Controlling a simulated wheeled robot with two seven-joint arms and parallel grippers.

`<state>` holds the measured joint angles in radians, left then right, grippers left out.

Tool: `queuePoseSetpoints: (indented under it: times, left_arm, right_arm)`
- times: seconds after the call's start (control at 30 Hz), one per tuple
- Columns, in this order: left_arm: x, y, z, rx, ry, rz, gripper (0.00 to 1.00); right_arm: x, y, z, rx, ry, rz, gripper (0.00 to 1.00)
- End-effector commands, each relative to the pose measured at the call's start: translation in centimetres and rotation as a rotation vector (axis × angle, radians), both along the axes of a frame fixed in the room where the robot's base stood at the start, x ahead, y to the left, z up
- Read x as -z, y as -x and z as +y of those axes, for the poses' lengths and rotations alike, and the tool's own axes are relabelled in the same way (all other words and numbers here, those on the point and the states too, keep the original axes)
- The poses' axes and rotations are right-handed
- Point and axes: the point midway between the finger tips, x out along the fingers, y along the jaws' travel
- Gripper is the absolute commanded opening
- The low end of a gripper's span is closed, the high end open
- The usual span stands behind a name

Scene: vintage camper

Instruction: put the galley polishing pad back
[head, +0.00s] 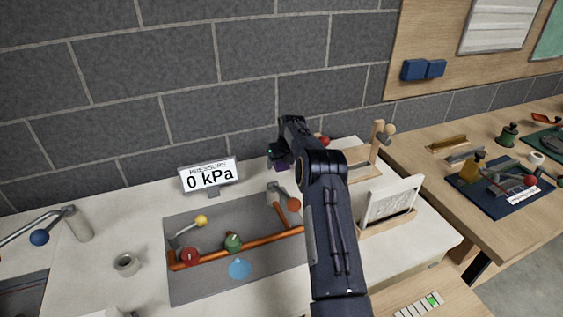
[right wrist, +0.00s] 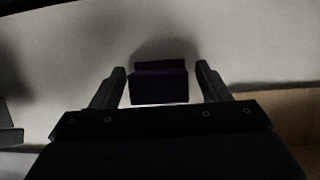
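A small dark purple block (right wrist: 160,84), which looks like the polishing pad, shows in the right wrist view on a pale surface. My right gripper (right wrist: 162,78) is open, with one finger on each side of the block and a gap on both sides. In the head view my right gripper (head: 276,154) is at the back of the white counter, beyond the grey panel. A bit of the purple block (head: 281,167) shows just under it; my arm hides the rest. My left gripper is not in view.
A pressure sign (head: 209,176) reading 0 kPa stands left of my gripper. Orange pipes with valves (head: 246,241) lie on the grey panel (head: 200,290). A wooden stand (head: 378,138) and a white board in a holder (head: 393,202) are to the right. The brick wall is close behind.

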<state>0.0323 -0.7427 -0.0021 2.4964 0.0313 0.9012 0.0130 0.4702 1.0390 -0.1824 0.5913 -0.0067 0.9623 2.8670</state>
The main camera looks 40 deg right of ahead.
Motion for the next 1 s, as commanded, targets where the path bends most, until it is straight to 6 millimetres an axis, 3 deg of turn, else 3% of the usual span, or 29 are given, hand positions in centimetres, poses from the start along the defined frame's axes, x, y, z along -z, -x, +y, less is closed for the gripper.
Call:
queuePoseSetpoints:
  times: [0.37,0.8,1.0]
  left_arm:
    - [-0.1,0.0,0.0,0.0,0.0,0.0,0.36]
    - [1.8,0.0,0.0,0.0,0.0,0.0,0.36]
    - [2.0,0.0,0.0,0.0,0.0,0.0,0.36]
  right_arm:
    - [-0.7,0.1,0.0,0.0,0.001,-0.002,0.71]
    - [-8.5,3.2,0.8,0.0,0.001,-0.003,0.71]
    - [-10.8,4.2,1.0,0.0,0.001,-0.002,0.71]
